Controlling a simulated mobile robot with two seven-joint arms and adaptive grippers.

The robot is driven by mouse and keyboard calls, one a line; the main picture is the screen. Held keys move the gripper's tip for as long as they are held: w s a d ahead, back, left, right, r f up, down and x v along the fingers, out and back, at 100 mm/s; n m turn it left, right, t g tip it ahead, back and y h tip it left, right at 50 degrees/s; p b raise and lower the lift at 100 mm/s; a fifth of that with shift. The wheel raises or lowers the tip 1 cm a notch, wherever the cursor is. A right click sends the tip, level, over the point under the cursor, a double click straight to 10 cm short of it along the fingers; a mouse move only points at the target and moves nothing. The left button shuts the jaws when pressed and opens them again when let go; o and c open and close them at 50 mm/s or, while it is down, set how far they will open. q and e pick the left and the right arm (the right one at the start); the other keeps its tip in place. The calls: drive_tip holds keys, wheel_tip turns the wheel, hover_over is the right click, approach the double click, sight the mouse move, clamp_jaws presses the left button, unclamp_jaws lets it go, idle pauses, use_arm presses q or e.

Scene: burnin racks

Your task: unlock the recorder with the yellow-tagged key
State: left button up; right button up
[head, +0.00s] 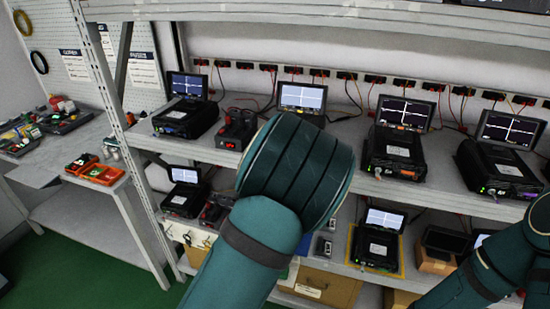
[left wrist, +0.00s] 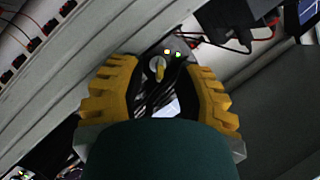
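In the left wrist view, a small yellow piece, which looks like the tagged key (left wrist: 158,72), sits upright at a round silver lock on a dark front panel. An orange and a green light glow beside it. My left gripper (left wrist: 160,68) has its two yellow fingers apart, one on each side of the key; I see no contact. In the head view my left wrist hides the gripper and the recorder behind it; only that recorder's screen (head: 301,97) shows above. My right arm enters at the lower right; its gripper is out of view.
Other black recorders with lit screens stand on the upper shelf, left (head: 188,118) and right (head: 394,150). More stand on the lower shelf, one on a yellow mat (head: 352,247). A dark box with red wires (head: 236,130) is left of my wrist. A side bench holds orange trays (head: 103,174).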

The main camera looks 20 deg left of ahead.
use_arm(q)
drive_tip(key=shift+f, duration=0.1)
drive_tip(key=s+a+r+n+h+b, duration=0.2)
drive_tip(key=s+n+h+b, duration=0.15)
drive_tip(key=s+n, duration=0.25)
drive_tip(key=s+a+r+n+h+b, duration=0.2)
drive_tip(key=s+a+n+h+b, duration=0.1)
drive_tip(key=s+n+h, duration=0.3)
drive_tip(key=s+d+f+g+b, duration=0.1)
drive_tip(key=s+d+f+g, duration=0.1)
drive_tip(key=f, duration=0.8)
drive_tip(key=s+d+f+m+g+b, duration=0.1)
drive_tip(key=s+d+f+g+b, duration=0.1)
drive_tip(key=f, duration=0.8)
drive_tip(key=s+d+f+g+b, duration=0.1)
drive_tip(key=s+d+f+g, duration=0.2)
drive_tip(key=f, duration=0.7)
drive_tip(key=shift+s+d+f+m+y, duration=0.3)
drive_tip(key=shift+s+d+f+y, duration=0.15)
drive_tip(key=shift+s+d, duration=0.7)
